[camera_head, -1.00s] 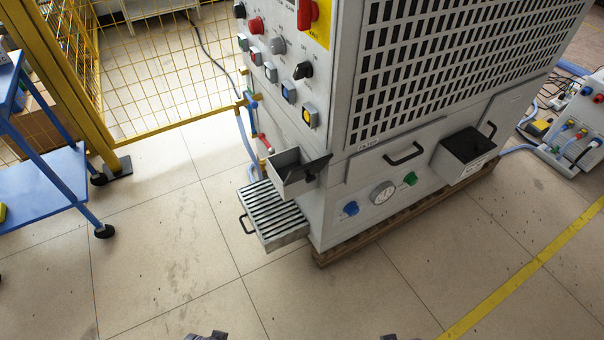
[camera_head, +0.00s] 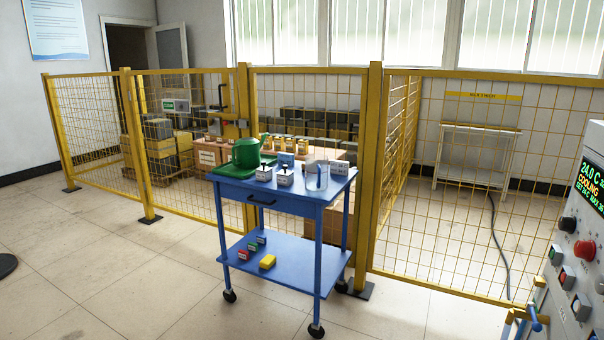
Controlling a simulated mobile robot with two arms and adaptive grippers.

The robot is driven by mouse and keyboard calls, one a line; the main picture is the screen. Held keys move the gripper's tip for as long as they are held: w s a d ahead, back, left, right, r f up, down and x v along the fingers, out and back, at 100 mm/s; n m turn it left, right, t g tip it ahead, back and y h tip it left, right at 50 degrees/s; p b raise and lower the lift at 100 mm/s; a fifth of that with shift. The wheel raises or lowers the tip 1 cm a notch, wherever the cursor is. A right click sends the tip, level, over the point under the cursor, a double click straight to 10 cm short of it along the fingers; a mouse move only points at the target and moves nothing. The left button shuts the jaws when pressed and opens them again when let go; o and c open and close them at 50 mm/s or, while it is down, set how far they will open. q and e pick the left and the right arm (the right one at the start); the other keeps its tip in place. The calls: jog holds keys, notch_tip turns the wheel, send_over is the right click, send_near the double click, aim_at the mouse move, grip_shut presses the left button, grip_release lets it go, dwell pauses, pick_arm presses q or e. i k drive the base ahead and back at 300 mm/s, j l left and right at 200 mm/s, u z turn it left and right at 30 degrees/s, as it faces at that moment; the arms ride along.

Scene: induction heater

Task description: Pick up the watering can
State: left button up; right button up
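A green watering can (camera_head: 246,153) stands upright on the left part of the top shelf of a blue cart (camera_head: 280,205). It appears to rest on a green tray or mat (camera_head: 230,173). The cart is some distance ahead of me, near the middle of the view. Neither of my grippers is in view now.
The cart top also holds small grey boxes (camera_head: 284,178) and a clear jug (camera_head: 318,176). Small coloured blocks (camera_head: 267,262) lie on its lower shelf. A yellow mesh fence (camera_head: 190,140) runs behind it. A control panel (camera_head: 575,260) stands at the right edge.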

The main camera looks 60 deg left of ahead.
aim_at(247, 149)
jog(key=u, duration=2.15)
